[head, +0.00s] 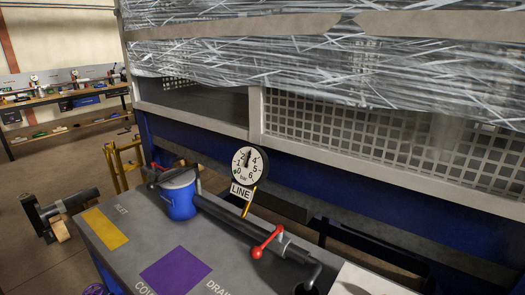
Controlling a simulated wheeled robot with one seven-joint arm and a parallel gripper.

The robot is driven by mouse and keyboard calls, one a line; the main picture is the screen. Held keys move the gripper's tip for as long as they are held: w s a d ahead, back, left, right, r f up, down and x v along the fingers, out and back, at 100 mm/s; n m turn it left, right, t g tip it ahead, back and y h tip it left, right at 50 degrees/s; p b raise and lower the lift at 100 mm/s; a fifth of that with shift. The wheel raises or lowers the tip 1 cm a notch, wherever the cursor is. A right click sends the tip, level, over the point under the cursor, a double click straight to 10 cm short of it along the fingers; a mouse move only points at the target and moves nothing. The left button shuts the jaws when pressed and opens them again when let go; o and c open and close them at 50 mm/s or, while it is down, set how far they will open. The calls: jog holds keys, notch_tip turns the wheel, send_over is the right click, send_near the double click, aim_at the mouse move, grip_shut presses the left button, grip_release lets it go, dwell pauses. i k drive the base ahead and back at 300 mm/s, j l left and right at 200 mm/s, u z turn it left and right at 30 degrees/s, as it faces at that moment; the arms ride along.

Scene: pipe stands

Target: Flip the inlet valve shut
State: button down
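A red valve lever (267,241) with a round knob sits on the dark grey pipe (228,219). The lever slants across the pipe, knob toward the front. My gripper is not in view.
A purple square (176,270) and the word DRAIN (218,288) mark the bench front. A caged rack wrapped in plastic film (320,60) stands behind. A dark pipe piece (75,200) lies off the left. A workbench (70,99) stands far left, with open floor before it.

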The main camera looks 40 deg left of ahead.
aim_at(161, 168)
jog(key=k+j, duration=0.1)
jog(key=k, duration=0.7)
jog(key=k+j+u, duration=0.1)
jog(key=k+j, duration=0.6)
jog(key=j, duration=0.2)
jog(key=j+u, duration=0.2)
jog(key=j, duration=1.8)
jog(key=i+j+u, duration=0.1)
jog(key=i+j, duration=0.35)
jog(key=j, duration=0.15)
jog(key=i+j, duration=0.65)
jog(key=i, duration=0.2)
jog(key=i+j+u, duration=0.1)
jog(key=i, duration=0.3)
jog(key=j, duration=0.1)
